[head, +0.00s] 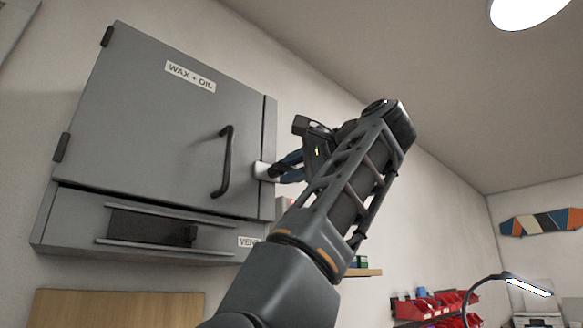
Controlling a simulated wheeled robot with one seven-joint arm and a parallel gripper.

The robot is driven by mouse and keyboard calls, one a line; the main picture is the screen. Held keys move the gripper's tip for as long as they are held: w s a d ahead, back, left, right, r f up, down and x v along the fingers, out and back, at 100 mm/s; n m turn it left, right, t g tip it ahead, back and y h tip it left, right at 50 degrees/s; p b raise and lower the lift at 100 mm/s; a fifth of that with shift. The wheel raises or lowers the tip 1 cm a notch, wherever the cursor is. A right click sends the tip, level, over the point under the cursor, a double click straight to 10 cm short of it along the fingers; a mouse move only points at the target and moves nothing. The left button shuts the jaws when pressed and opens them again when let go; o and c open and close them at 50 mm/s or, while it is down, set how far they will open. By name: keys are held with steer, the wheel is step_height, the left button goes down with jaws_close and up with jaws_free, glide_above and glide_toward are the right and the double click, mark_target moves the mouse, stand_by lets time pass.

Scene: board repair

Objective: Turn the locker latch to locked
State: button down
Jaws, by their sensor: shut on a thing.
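The grey wall locker (150,120), labelled "WAX + OIL", hangs at the left in the head view with its door closed against the frame. A dark curved door handle (226,162) is on the right part of the door. The pale latch (262,171) sits at the door's right edge, just right of the handle. My gripper (279,170) reaches it from the right and is shut on the latch. The fingers cover part of the latch, so I cannot tell its exact turn.
A vent slot (150,228) is under the locker door. A small wooden shelf (364,272) with boxes is behind my arm. Red bins (425,306) and a lit lamp (528,286) are at the lower right.

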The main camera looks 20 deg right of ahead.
steer(key=shift+d+f+m, duration=0.1)
steer(key=shift+f+m, duration=0.05)
steer(key=shift+m, duration=0.25)
steer(key=c, duration=1.2)
jaws_free()
steer(key=shift+s, duration=0.1)
steer(key=b+v, duration=0.2)
steer(key=v, duration=0.5)
steer(key=shift+s+b, duration=0.25)
steer(key=shift+b, duration=0.1)
